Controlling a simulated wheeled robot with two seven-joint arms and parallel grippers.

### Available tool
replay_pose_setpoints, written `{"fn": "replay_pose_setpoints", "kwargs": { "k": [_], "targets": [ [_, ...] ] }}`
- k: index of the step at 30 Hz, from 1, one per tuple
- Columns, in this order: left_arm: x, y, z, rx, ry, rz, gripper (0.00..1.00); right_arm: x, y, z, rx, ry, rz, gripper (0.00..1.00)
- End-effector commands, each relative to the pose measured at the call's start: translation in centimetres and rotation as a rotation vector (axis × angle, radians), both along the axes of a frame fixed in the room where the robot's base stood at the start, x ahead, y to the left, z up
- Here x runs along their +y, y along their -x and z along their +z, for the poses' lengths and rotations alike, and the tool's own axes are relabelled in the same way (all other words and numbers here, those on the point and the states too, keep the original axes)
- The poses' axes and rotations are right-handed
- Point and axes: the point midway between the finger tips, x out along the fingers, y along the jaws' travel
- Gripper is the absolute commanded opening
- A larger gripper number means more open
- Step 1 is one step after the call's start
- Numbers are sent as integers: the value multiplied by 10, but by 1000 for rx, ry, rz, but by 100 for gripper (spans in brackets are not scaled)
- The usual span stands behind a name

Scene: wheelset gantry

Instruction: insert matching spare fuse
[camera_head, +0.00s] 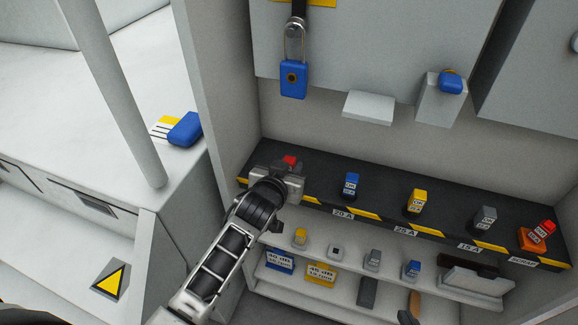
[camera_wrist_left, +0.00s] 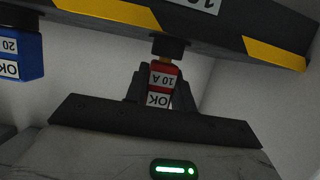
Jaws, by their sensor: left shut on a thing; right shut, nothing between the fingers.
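My left gripper (camera_head: 285,175) is at the left end of the dark striped shelf. It is shut on a red fuse (camera_wrist_left: 160,82) labelled "10 A" and "OK"; only its red top (camera_head: 290,160) shows in the head view. In the left wrist view the fuse's coppery end is at a small dark block (camera_wrist_left: 169,48) on the shelf; I cannot tell whether it is seated. On the same shelf stand a blue fuse (camera_head: 350,186), a yellow fuse (camera_head: 416,202) and a grey fuse (camera_head: 485,219).
Red and orange pieces (camera_head: 538,235) stand by the scrap label. A lower shelf (camera_head: 320,258) holds several small parts. A blue padlock (camera_head: 293,78) hangs above. A blue-and-yellow item (camera_head: 183,130) lies on the left cabinet, beside a grey post (camera_head: 112,90).

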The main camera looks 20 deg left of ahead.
Motion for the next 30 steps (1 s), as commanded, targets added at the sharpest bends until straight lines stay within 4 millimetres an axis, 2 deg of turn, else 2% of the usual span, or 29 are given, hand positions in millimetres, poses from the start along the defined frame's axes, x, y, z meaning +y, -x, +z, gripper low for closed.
{"fn": "replay_pose_setpoints", "kwargs": {
  "k": [2,3,5,17,20,30],
  "targets": [
    [0,0,-3,-1,0,0,2,0,0,-3,0,0,0,0],
    [0,0,-1,-1,0,0,36,0,0,-1,1,0,0,0],
    [0,0,-1,-1,0,0,50,0,0,-1,1,0,0,0],
    [0,5,0,1,0,0,50,-1,4,-1,7,-1,3,0],
    [1,20,5,2,1,0,50,-1,5,1,8,0,4,0],
    [3,97,33,2,1,0,50,-2,5,3,11,9,5,0]
  ]
}}
